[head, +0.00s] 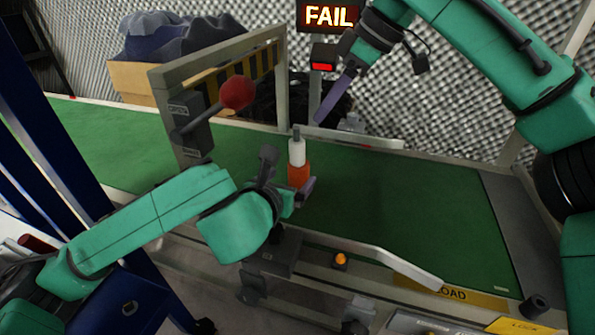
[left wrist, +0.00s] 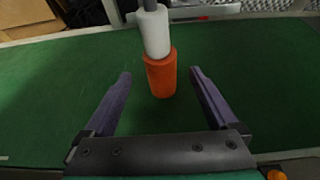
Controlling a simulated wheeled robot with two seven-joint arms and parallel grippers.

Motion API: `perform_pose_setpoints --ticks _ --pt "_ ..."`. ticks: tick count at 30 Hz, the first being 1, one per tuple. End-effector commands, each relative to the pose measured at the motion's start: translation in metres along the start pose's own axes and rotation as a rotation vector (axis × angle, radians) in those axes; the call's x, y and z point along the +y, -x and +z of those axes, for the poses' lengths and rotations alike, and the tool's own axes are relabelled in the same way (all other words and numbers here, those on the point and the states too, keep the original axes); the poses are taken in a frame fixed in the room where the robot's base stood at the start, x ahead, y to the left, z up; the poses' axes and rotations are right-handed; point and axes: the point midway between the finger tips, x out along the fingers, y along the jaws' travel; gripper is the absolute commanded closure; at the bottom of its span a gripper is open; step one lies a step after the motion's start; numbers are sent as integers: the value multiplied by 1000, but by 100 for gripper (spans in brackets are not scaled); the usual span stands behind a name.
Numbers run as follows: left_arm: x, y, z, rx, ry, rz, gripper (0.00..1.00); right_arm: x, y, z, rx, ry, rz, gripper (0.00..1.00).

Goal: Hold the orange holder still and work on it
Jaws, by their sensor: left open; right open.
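The orange holder (head: 299,173) stands upright on the green belt, with a white cylinder (head: 297,150) on top and a dark pin rising from that. In the left wrist view the orange holder (left wrist: 161,75) sits ahead of and between the two fingers, with the white part (left wrist: 154,33) above it. My left gripper (head: 287,187) is low beside the holder; in the left wrist view (left wrist: 161,85) its fingers are open with nothing gripped. My right gripper (head: 336,97) is up at the back, above the belt's far side, apart from the holder; its fingers overlap in the view.
A lever with a red ball (head: 237,92) is mounted on a grey frame left of the holder. A lit FAIL sign (head: 329,15) stands at the back. Angled rails (head: 370,253) edge the belt. The green belt (head: 430,205) is clear at right.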

Motion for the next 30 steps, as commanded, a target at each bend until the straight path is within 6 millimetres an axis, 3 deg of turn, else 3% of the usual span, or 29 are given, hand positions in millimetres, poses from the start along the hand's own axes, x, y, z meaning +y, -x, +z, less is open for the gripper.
perform_pose_setpoints --ticks 6,10,15,21,28,29,30 --pt "-1 -54 0 2 1 -2 7 0 0 0 0 0 0 50" --pt "-1 -77 0 1 0 -1 7 0 0 0 0 0 0 50" --pt "-1 -89 0 -1 -1 -3 7 0 0 0 0 0 0 50" --pt "-1 -89 0 0 -1 -3 7 0 0 0 0 0 0 50" --pt "-1 -89 0 0 -1 -3 95 0 0 0 0 0 0 50" --pt "-1 -89 0 0 -1 -3 100 0 0 0 0 0 0 50" --pt "-1 -89 0 0 -1 -3 100 0 0 0 0 2 0 35"
